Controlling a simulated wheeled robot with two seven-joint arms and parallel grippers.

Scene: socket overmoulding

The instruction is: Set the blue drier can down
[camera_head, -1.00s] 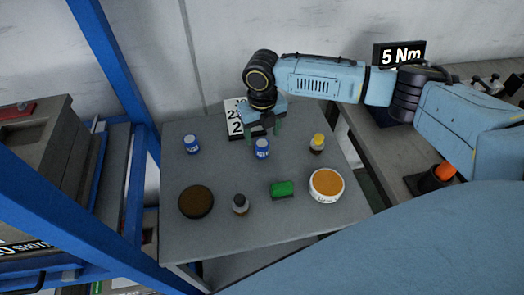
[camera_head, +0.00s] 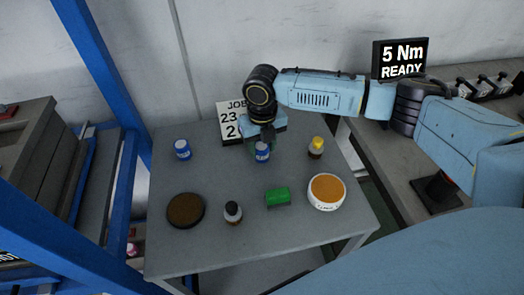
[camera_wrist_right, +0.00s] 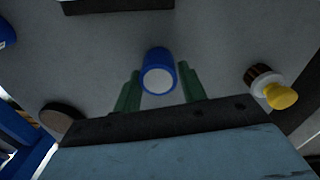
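One blue can with a white lid (camera_head: 262,152) stands upright on the grey table, below my right gripper. My right gripper (camera_head: 261,143) points down over it. In the right wrist view the can (camera_wrist_right: 158,72) is between the two green fingers of the right gripper (camera_wrist_right: 159,70). A narrow gap shows on each side, so the gripper looks open around the can. A second blue can (camera_head: 183,149) stands at the left of the table. Which of the two is the drier can, I cannot read. My left gripper is not in view.
A yellow-capped bottle (camera_head: 316,148) stands right of the gripper. In front are a dark round pad (camera_head: 186,210), a dark bottle (camera_head: 233,212), a green block (camera_head: 277,197) and a white tub with orange contents (camera_head: 326,191). A job sign (camera_head: 231,121) stands behind. A display (camera_head: 401,59) reads 5 Nm READY.

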